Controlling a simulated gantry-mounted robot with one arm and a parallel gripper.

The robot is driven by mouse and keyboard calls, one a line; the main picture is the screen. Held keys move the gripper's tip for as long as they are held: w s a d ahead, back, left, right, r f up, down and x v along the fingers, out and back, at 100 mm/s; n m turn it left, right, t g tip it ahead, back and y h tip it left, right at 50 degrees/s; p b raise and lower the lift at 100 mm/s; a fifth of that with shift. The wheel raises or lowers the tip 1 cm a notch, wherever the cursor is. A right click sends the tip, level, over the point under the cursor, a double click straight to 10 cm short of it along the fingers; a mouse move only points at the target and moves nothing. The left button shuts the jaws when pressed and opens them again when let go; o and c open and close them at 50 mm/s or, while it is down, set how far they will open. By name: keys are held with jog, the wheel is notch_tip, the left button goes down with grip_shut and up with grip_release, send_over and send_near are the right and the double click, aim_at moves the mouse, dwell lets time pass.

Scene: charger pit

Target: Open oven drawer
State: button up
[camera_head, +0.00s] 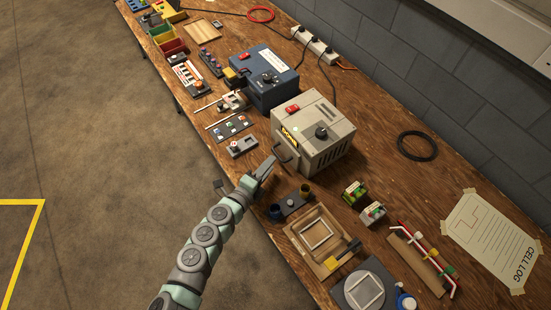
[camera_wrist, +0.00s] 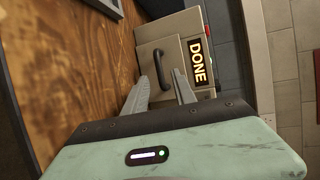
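The oven (camera_head: 313,137) is a beige box on the wooden bench, with a dark knob and a red switch on top. Its front carries a lit display (camera_wrist: 198,62) reading DONE. Beside the display is the drawer front (camera_wrist: 155,55) with a dark curved handle (camera_wrist: 184,82); the handle also shows in the head view (camera_head: 281,153). The handle appears roughly between or just beyond the fingertips; contact cannot be told. In the head view my gripper (camera_head: 266,168) is close to the handle.
A blue unit (camera_head: 264,78) stands behind the oven. A small grey fixture (camera_head: 242,147) lies left of my gripper, and a dark block with cups (camera_head: 290,202) lies right of it. A wooden tray (camera_head: 322,240) is farther right. Open floor lies before the bench.

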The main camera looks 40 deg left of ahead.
jog(key=shift+x, duration=2.3)
grip_shut()
